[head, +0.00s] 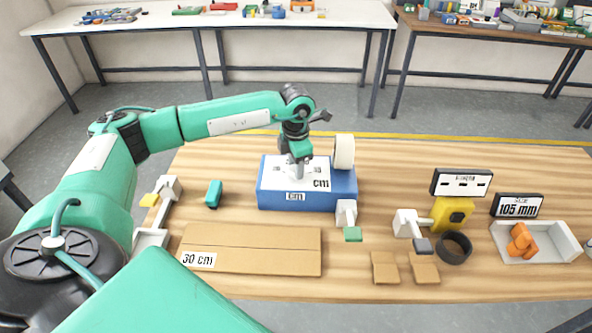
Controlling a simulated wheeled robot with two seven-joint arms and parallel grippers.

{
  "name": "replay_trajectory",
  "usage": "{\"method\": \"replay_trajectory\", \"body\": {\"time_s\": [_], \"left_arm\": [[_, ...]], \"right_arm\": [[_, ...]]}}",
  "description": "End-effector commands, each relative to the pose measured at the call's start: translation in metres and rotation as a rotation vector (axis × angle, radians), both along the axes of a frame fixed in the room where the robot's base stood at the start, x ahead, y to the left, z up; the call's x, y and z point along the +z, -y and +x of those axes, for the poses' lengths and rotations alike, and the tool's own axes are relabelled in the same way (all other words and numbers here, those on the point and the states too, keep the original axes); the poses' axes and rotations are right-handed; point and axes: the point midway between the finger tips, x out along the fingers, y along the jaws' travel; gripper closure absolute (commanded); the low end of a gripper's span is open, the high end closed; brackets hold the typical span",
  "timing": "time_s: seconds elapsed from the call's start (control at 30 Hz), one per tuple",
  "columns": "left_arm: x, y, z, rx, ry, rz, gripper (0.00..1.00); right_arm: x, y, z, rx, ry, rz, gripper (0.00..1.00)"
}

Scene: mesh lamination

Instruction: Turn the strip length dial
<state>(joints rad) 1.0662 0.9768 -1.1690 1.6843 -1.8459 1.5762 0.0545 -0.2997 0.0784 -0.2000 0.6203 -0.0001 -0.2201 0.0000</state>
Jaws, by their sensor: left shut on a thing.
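The blue strip machine (335,200) stands in the middle of the wooden table. Its white top plate (318,170) is marked "cm", and a second "cm" label is on its front face. My left gripper (297,170) points down over the top plate and is shut on the strip length dial, which is mostly hidden beneath the fingers. The dial's setting cannot be read here. A white roll (344,151) stands upright at the machine's back right. My right gripper is not in view.
A cardboard sheet (260,250) marked "30 cm" lies in front. Right of the machine are a yellow device (453,215), a black ring (453,248), a "105 mm" sign (516,206) and a white tray (556,254) with orange parts. A teal object (213,194) lies at left.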

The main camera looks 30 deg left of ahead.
Motion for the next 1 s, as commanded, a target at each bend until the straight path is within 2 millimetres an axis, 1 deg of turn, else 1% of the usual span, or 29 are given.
{"method": "replay_trajectory", "body": {"time_s": [0.03, 0.23, 0.4, 0.5, 0.87, 0.9, 0.97, 1.0], "left_arm": [[0.0, -0.001, 0.002, -0.022, 0.006, 0.0, 0.87], [0.001, -0.001, 0.002, -0.103, 0.007, -0.001, 0.87], [0.002, -0.001, 0.002, -0.135, 0.007, -0.001, 0.87], [0.003, -0.001, 0.002, -0.142, 0.007, -0.001, 0.87], [0.003, -0.001, 0.002, -0.144, 0.007, -0.001, 0.87], [0.003, -0.001, 0.002, -0.144, 0.007, -0.001, 0.56], [0.003, -0.001, 0.002, -0.144, 0.007, -0.001, 0.44], [0.002, -0.001, 0.002, -0.144, 0.006, 0.0, 0.42]], "right_arm": [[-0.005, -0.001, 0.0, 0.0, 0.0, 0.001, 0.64], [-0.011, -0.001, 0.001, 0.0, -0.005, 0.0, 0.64], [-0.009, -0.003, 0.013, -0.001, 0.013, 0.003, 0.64], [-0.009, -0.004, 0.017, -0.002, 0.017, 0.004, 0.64], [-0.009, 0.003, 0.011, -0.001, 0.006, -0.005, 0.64], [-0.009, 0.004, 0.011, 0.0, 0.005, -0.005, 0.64], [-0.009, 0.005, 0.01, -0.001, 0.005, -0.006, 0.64], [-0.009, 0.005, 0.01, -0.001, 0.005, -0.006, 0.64]]}}
